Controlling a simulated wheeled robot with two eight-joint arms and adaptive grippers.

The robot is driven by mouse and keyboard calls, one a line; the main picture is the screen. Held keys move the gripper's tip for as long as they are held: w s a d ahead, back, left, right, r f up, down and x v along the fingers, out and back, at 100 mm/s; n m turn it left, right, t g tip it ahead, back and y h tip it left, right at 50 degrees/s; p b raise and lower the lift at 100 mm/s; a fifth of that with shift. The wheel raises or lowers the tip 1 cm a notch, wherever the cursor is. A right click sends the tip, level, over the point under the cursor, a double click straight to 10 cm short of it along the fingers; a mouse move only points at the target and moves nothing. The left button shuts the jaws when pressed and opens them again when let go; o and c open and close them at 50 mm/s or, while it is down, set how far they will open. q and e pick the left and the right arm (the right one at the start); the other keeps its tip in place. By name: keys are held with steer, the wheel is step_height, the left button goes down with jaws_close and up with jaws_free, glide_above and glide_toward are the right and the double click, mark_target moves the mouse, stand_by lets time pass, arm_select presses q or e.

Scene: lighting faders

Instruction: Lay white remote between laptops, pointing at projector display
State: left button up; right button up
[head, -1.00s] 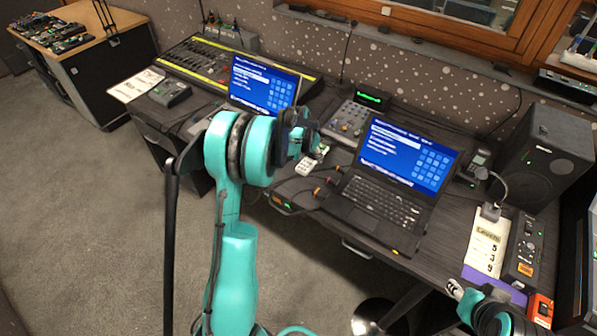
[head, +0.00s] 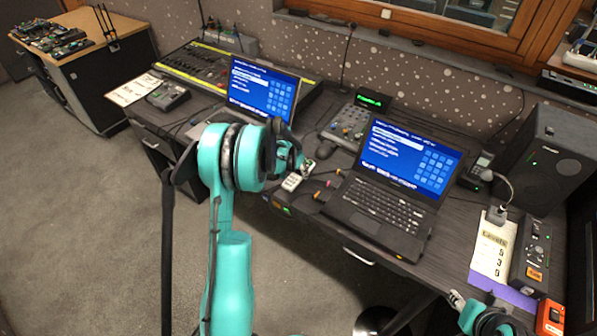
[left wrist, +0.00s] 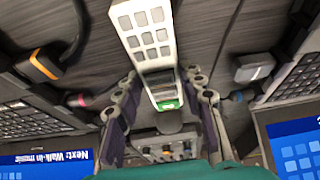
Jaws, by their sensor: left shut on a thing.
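The white remote (head: 292,181) with pale keys is in my left gripper (head: 302,166), between the two laptops and near the desk's front edge. In the left wrist view the remote (left wrist: 147,38) runs between the fingers, its green-marked end towards the mixer. I cannot tell whether it touches the desk. The left laptop (head: 263,88) and right laptop (head: 408,160) stand open with blue screens. A small display with green text (head: 374,99), likely the projector display, stands behind the mixer. My right gripper (head: 457,299) is partly in view at the lower right, its opening unclear.
A small grey mixer (head: 346,122) and a dark mouse (head: 325,150) are behind the remote. Coloured cable plugs (head: 322,190) lie between it and the right laptop. A speaker (head: 545,160) and a levels card (head: 493,249) are at the right.

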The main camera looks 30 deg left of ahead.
arm_select(q)
steer(key=o, duration=1.3)
steer(key=shift+f, duration=0.1)
steer(key=shift+c, duration=0.2)
steer(key=shift+r, duration=0.25)
steer(key=p+v, duration=0.4)
steer(key=v, duration=0.7)
steer(key=s+d+r, duration=1)
steer(key=d+r, duration=0.2)
steer(key=d, duration=0.1)
steer(key=s+d+t, duration=0.1)
steer(key=s+d, duration=0.3)
steer(key=s, duration=0.3)
steer(key=s+d+n+t, duration=0.1)
steer(key=s+d, duration=0.4)
steer(key=s, duration=0.2)
steer(key=shift+s+t, duration=0.25)
steer(key=shift+t, duration=0.05)
